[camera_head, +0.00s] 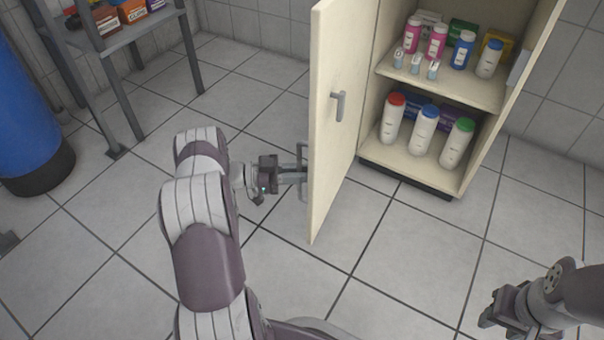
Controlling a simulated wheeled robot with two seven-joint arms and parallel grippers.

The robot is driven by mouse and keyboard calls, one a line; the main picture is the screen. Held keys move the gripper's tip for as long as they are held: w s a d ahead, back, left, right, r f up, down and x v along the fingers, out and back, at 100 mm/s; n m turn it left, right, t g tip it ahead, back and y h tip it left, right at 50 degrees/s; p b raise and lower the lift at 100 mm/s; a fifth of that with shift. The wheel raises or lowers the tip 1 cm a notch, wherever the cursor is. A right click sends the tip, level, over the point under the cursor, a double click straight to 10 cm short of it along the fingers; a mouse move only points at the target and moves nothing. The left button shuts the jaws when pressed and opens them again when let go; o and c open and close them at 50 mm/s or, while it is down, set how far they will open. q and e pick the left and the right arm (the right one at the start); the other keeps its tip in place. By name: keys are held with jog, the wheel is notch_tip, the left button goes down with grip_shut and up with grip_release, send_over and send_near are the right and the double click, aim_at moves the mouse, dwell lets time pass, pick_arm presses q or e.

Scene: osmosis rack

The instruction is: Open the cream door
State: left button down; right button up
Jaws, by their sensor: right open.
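The cream door (333,130) stands swung well out from the left side of the cream cabinet (516,85), and the inside shows. A grey handle (340,106) is on the door face that I see. My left gripper (298,175) is at the far left side of the door, right by its free edge. My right gripper (490,318) is open and empty at the lower right, over the floor, away from the door.
Several bottles stand on the cabinet's two shelves, with small vials and boxes. A blue drum (28,115) stands at the far left. A grey rack (128,38) with boxes is at the upper left. The tiled floor (400,260) before the cabinet is clear.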

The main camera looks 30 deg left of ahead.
pick_arm(q)
jog(key=shift+s, duration=0.1)
jog(key=c, duration=1.2)
grip_release()
jog(key=shift+s+a+r, duration=0.1)
jog(key=shift+a, duration=0.2)
jog(key=p+v, duration=0.4)
jog(key=v, duration=0.8)
